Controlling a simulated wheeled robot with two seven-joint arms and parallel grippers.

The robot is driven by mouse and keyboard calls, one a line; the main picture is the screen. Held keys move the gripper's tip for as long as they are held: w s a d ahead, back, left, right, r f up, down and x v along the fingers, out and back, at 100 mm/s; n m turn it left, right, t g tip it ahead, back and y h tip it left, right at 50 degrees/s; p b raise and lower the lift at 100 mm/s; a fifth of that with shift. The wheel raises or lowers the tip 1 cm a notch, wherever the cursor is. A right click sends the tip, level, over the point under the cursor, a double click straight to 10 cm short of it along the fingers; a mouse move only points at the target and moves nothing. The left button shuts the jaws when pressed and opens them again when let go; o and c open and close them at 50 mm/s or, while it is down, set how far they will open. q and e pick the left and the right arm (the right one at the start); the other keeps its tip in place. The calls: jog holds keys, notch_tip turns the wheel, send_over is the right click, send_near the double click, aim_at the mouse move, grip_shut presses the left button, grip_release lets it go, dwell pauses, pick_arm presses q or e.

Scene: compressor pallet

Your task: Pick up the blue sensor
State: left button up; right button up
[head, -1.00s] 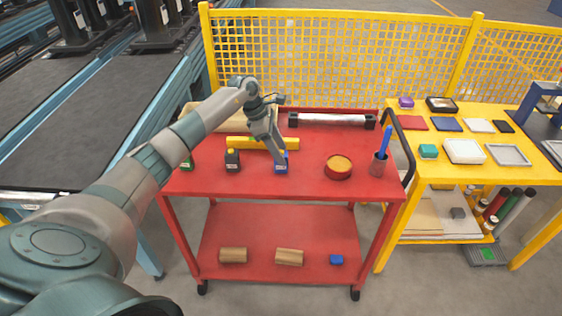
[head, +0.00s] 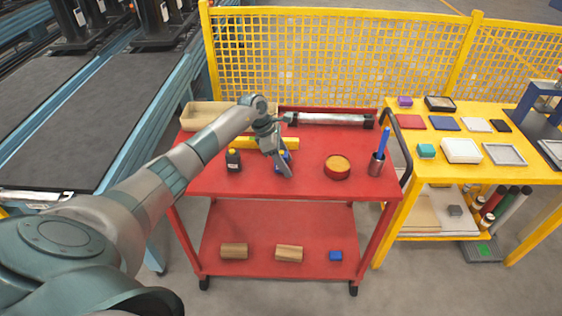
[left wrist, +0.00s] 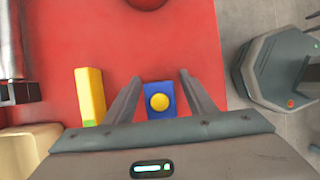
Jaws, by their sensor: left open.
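The blue sensor (left wrist: 153,88), a small blue block with a round yellow face, stands on the red cart's top shelf. In the left wrist view it appears between the two fingers of my left gripper (left wrist: 160,75), with a gap on both sides. The gripper is open. In the head view the left gripper (head: 285,170) points down at the sensor (head: 286,155) and hides much of it. I cannot tell exactly how high the fingertips are relative to the sensor. My right gripper is not in view.
On the red cart (head: 230,185), a yellow bar (head: 290,143) lies close behind the sensor. A silver cylinder (head: 330,119) lies behind.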

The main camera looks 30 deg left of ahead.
aim_at(286, 154)
pick_arm(q)
jog(key=c, duration=1.2)
jog(key=shift+r, duration=0.2)
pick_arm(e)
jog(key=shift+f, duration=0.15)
pick_arm(q)
jog(key=shift+w+r+b, duration=0.1)
jog(key=shift+r+b, duration=0.15)
jog(key=shift+b, duration=0.05)
notch_tip(286, 154, up, 3)
jog(key=shift+r+b, duration=0.1)
jog(key=shift+b, duration=0.8)
jog(key=s+d+r+b, duration=0.3)
jog(key=s+d+r, duration=0.4)
jog(key=d, duration=0.1)
jog(key=shift+s+d, duration=0.4)
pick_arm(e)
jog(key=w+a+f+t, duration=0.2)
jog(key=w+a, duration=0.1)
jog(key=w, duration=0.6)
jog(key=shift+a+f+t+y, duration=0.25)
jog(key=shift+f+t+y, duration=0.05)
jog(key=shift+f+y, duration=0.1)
